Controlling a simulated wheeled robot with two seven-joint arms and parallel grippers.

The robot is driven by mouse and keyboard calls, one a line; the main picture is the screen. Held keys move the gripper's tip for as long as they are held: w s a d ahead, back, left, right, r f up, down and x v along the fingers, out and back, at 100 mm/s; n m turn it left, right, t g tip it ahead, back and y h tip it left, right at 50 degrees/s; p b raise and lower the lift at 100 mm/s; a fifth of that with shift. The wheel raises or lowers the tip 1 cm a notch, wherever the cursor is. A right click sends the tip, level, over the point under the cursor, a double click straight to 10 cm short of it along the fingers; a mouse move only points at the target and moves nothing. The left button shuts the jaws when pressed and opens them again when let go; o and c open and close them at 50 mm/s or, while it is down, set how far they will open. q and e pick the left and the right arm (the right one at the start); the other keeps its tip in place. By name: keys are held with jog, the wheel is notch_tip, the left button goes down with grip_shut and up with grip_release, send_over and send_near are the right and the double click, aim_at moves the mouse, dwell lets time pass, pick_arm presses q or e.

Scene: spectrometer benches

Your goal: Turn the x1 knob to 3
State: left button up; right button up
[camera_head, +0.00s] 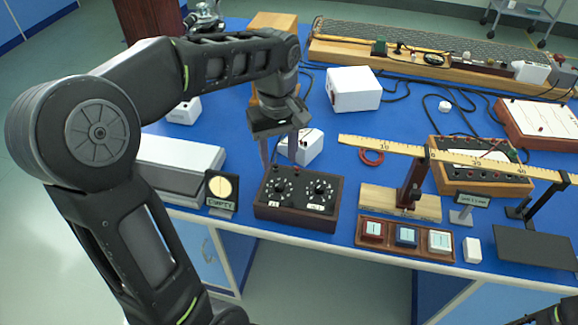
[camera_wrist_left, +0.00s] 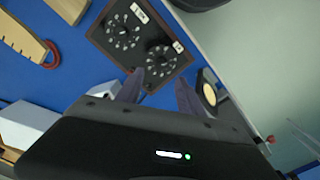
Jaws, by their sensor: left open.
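A dark wood-framed box (camera_head: 258,211) with two black dial knobs stands near the front edge of the blue bench. Its left knob (camera_head: 281,190) and right knob (camera_head: 320,190) each sit in a ring of white marks. The left knob has the shorter label, which looks like x1; pointer settings are too small to read. In the left wrist view this knob (camera_wrist_left: 160,60) lies just beyond the fingertips. My left gripper (camera_head: 280,163) points down, open and empty, above the back of the left knob, apparently not touching it. Its fingers also show in the wrist view (camera_wrist_left: 160,82).
A round dial on a stand (camera_head: 222,188) is close left of the box. A white block (camera_head: 302,146) stands behind it. A ruler beam (camera_head: 385,149) on a wooden stand and a tray of colored blocks (camera_head: 404,239) are to the right. A dark part shows at the bottom right corner.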

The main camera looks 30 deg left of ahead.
aim_at(279, 183)
pick_arm(q)
jog(key=shift+s+r, duration=0.1)
jog(key=shift+s, duration=0.2)
jog(key=shift+w+f, duration=0.1)
jog(key=shift+f, duration=3.85)
grip_shut()
